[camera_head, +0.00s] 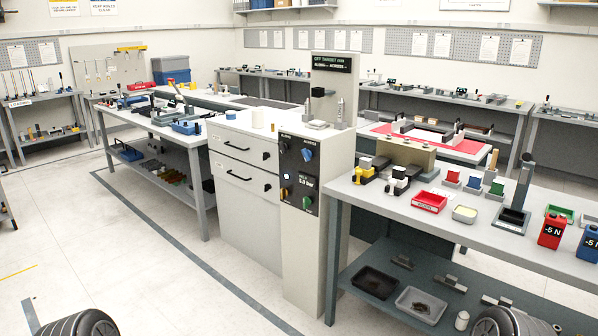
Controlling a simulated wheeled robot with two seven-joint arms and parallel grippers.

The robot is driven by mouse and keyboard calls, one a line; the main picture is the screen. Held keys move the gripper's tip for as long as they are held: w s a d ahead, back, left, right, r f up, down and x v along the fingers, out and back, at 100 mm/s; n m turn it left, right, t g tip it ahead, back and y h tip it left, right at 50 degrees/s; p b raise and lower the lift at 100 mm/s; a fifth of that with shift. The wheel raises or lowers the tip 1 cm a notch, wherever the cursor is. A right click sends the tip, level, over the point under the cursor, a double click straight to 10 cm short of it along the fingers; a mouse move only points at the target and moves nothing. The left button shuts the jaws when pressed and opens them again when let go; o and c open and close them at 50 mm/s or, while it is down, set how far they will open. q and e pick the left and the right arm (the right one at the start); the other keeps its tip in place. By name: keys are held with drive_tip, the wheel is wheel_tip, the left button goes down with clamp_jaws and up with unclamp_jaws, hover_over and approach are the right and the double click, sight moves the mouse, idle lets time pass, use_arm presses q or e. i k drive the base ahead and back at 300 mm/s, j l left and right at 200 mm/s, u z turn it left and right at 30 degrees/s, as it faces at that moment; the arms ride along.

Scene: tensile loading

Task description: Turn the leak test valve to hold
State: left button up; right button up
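A dark control panel (297,176) is on the front of a pale cabinet in the middle of the view. Neither gripper shows; only dark rounded parts of my arms show at the bottom edge.
A display (332,64) above the cabinet reads "OFF TARGET". Two drawers (238,159) are left of the panel. A grey workbench (465,215) with trays and weights stands to the right, with a shelf below. The floor (150,260) in front of the cabinet is clear.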

sight(306, 201)
drive_tip(key=i+j+z, duration=0.1)
drive_tip(key=j, duration=0.2)
drive_tip(key=i+j+z, duration=0.2)
drive_tip(key=j, duration=0.45)
drive_tip(key=i+j+z, duration=0.1)
drive_tip(key=i+j, duration=0.15)
drive_tip(key=i+z, duration=0.3)
drive_tip(key=i, duration=1.3)
